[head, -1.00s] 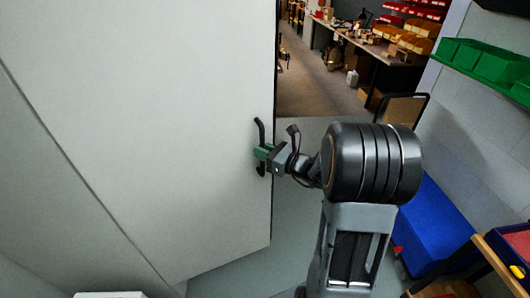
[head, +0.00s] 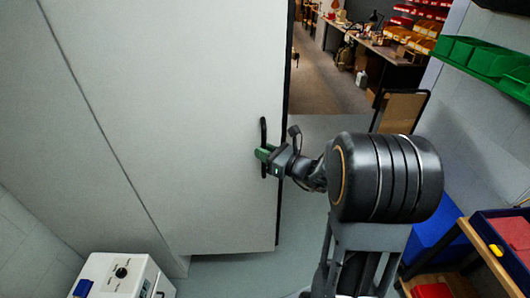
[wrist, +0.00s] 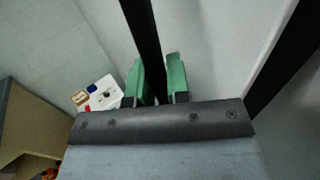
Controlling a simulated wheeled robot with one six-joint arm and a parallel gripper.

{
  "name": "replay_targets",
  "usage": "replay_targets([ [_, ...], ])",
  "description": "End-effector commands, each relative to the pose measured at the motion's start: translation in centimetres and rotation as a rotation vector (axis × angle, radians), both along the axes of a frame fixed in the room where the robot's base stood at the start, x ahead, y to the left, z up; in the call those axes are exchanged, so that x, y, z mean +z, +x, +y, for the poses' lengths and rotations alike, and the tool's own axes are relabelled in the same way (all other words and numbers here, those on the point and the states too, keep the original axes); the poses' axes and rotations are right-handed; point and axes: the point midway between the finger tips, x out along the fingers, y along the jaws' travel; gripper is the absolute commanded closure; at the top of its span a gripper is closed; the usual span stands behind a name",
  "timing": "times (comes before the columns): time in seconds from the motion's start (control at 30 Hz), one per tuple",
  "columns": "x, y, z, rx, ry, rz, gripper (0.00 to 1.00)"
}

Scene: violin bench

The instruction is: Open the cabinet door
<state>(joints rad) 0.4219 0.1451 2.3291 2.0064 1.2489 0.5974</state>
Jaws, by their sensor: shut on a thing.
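The cabinet door (head: 200,90) is a large pale grey panel filling the left and middle of the head view, with a dark strip along its right edge. Its black vertical bar handle (head: 263,130) is near that edge. My gripper (head: 264,154) has its green fingers shut on the handle at about mid-height. In the wrist view the dark handle (wrist: 142,35) runs between the two green fingers (wrist: 162,82). The inside of the cabinet is hidden, and I cannot tell how far the door stands from its frame.
A white box with a black knob (head: 120,275) is at the lower left. To the right are a blue bin (head: 440,222), a wooden shelf (head: 485,248) and green trays (head: 490,55). A workbench (head: 385,55) stands beyond. Floor shows below the door.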

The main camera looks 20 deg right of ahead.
Motion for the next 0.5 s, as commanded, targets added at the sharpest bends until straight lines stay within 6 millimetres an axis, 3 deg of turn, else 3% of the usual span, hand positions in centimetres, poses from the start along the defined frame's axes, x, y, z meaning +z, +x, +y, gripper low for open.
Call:
replay_targets([
  [0.13, 0.21, 0.03, 0.03, 0.003, -0.002, -0.006, 1.00],
  [0.17, 0.20, 0.03, 0.01, 0.003, -0.002, -0.006, 0.80],
  [0.2, 0.19, 0.03, -0.02, 0.002, -0.002, -0.006, 0.77],
  [0.4, 0.10, 0.02, -0.16, -0.002, 0.000, -0.003, 0.59],
  [0.5, 0.07, 0.02, -0.16, -0.003, 0.000, -0.003, 0.59],
])
